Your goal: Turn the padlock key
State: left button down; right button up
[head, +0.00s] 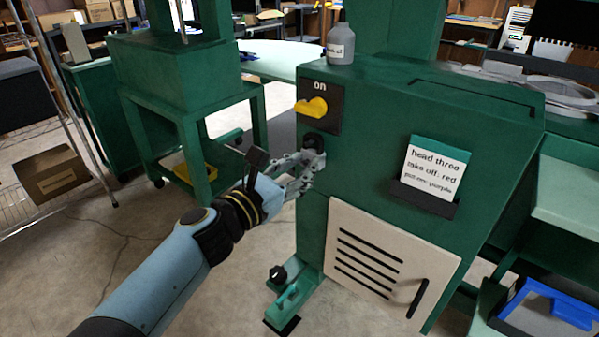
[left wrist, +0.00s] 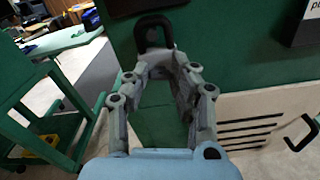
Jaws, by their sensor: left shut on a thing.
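A padlock with a thick black shackle (left wrist: 153,32) hangs on the front of the green machine, just past my left fingertips in the left wrist view. In the head view its dark upper part (head: 313,140) shows below the yellow switch, and the rest is hidden by my gripper. My left gripper (head: 316,160) reaches in from the left and is closed at the padlock. In the left wrist view its grey fingers (left wrist: 168,68) come together just below the shackle. The padlock key is hidden at the fingertips, so its angle cannot be told. My right gripper is not in view.
The yellow switch (head: 312,107) sits close above my gripper, under the word "on". A card (head: 436,168) in a holder is to the right. A vented white door (head: 385,262) is below. A green cart (head: 190,110) stands left; open floor lies between.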

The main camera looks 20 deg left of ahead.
pick_arm(q)
jog(key=shift+s+d+f+m+b, duration=0.15)
jog(key=shift+m+b, duration=1.9)
jog(key=shift+m, duration=1.45)
jog(key=shift+w+a+f+m+b, duration=0.15)
jog(key=shift+m+b, duration=1.9)
jog(key=shift+m, duration=1.45)
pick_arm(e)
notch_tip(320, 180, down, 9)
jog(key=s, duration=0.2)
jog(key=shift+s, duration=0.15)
pick_arm(q)
jog(key=shift+s+d, duration=0.1)
jog(key=shift+d, duration=0.05)
jog(key=c, duration=1.1)
grip_release()
jog(key=shift+r, duration=0.1)
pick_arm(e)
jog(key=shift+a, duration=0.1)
pick_arm(q)
jog(key=shift+r, duration=0.1)
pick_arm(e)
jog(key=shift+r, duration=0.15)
